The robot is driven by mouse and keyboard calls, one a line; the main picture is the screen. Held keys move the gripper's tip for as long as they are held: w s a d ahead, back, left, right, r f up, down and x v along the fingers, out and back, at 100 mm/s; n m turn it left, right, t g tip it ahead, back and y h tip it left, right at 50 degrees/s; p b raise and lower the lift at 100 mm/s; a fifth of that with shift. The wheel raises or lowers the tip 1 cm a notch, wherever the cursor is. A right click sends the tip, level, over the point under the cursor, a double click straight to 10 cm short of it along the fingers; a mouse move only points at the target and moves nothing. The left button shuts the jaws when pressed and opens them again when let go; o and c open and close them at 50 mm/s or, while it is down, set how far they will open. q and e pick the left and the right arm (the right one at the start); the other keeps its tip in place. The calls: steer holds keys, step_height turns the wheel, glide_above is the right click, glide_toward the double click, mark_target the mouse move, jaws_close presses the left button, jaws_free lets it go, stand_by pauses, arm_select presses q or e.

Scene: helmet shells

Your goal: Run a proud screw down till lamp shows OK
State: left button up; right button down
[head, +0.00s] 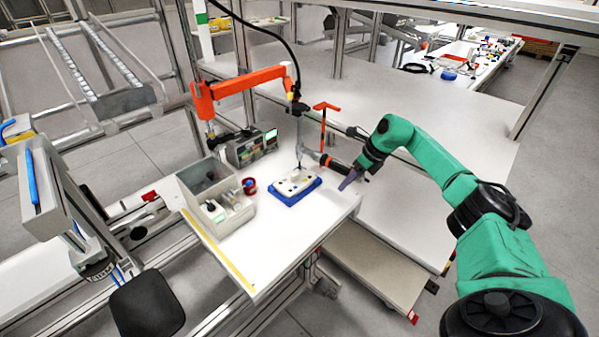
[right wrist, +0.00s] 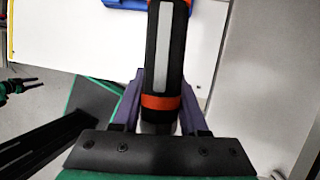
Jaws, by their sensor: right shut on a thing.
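My right gripper (head: 349,179), with purple fingers, is shut on the black and orange handle of the screwdriver (head: 336,166). The handle (right wrist: 170,60) lies between the fingers in the right wrist view. The driver's upright spindle hangs from an orange jointed arm (head: 245,83), with its bit over the cream plate (head: 293,184) in the blue fixture (head: 284,201). Whether the bit touches a screw is too small to tell. The grey controller box (head: 245,150) has a green lit display (head: 271,137); its text is unreadable. My left gripper (right wrist: 22,84) shows small in the right wrist view, its fingers apart.
An orange T-shaped piece (head: 325,108) stands behind the driver. The white tabletop (head: 262,242) is clear in front of the fixture.

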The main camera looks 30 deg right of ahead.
mark_target(350, 169)
steer(key=shift+s+f+b, duration=0.1)
steer(key=shift+f+b, duration=0.5)
steer(key=shift+f, duration=0.2)
stand_by(1.0)
steer(key=shift+r, duration=0.1)
stand_by(0.5)
steer(key=shift+r+p, duration=2.25)
steer(key=shift+r, duration=0.75)
